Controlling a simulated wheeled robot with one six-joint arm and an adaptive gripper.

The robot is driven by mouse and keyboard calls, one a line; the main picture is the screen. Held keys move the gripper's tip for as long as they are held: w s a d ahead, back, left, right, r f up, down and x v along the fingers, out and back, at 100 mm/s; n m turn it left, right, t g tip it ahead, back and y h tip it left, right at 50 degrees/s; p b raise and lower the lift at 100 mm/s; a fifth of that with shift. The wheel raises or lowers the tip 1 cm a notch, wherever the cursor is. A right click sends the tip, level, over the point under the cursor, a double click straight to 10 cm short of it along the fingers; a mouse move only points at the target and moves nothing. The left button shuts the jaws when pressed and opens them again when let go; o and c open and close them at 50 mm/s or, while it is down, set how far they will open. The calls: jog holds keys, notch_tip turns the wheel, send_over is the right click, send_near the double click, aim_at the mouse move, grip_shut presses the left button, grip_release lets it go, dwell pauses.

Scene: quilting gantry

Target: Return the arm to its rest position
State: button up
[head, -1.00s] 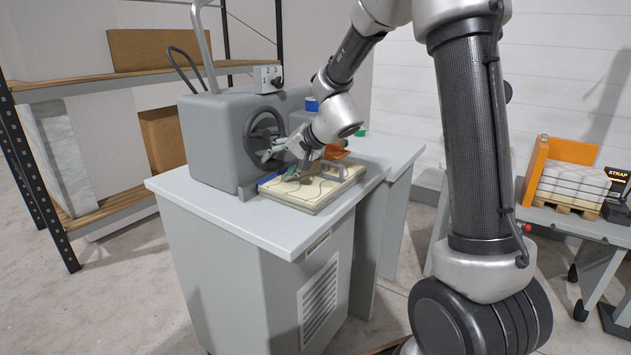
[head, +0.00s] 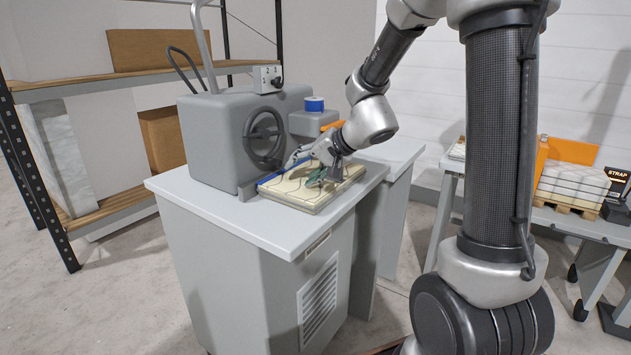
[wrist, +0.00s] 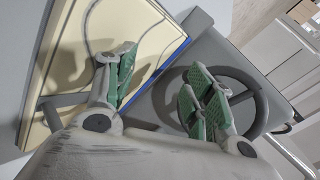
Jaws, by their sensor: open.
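My gripper (head: 310,171) is over the right part of the cream quilting panel, in front of the grey machine. In the wrist view my gripper (wrist: 165,95) shows its green-padded fingers spread apart with nothing between them. The dark handwheel (wrist: 262,100) and the cream panel (wrist: 70,50) lie beyond the fingers there. In the head view the handwheel (head: 264,140) is on the machine's front face, left of my gripper and apart from it. Whether the fingers touch the panel (head: 295,200) cannot be told.
A shelf rack (head: 100,82) is at the left. A cart at the right carries wrapped white stacks (head: 572,185) and an orange panel (head: 572,151). Floor shows between cabinet and rack.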

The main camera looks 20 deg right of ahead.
jog(key=shift+n+g, duration=0.3)
jog(key=shift+n, duration=0.5)
jog(key=s, duration=0.1)
jog(key=s+r, duration=0.1)
jog(key=s, duration=0.1)
jog(key=s+r, duration=0.1)
jog(key=shift+s+a+r, duration=0.2)
jog(key=shift+s+r, duration=0.05)
jog(key=shift+s, duration=0.05)
jog(key=s+d+r+n+g+h, duration=0.1)
jog(key=s+d, duration=0.3)
jog(key=s, duration=0.4)
jog(key=s+d+r+n+g+h, duration=0.1)
jog(key=s+d+r+n+h, duration=0.1)
jog(key=s, duration=0.7)
jog(key=s+d+r+n+g+h, duration=0.1)
jog(key=s+d+h, duration=0.2)
jog(key=s+d, duration=0.4)
jog(key=shift+s+r, duration=0.2)
jog(key=shift+s, duration=0.95)
jog(key=shift+c, duration=0.4)
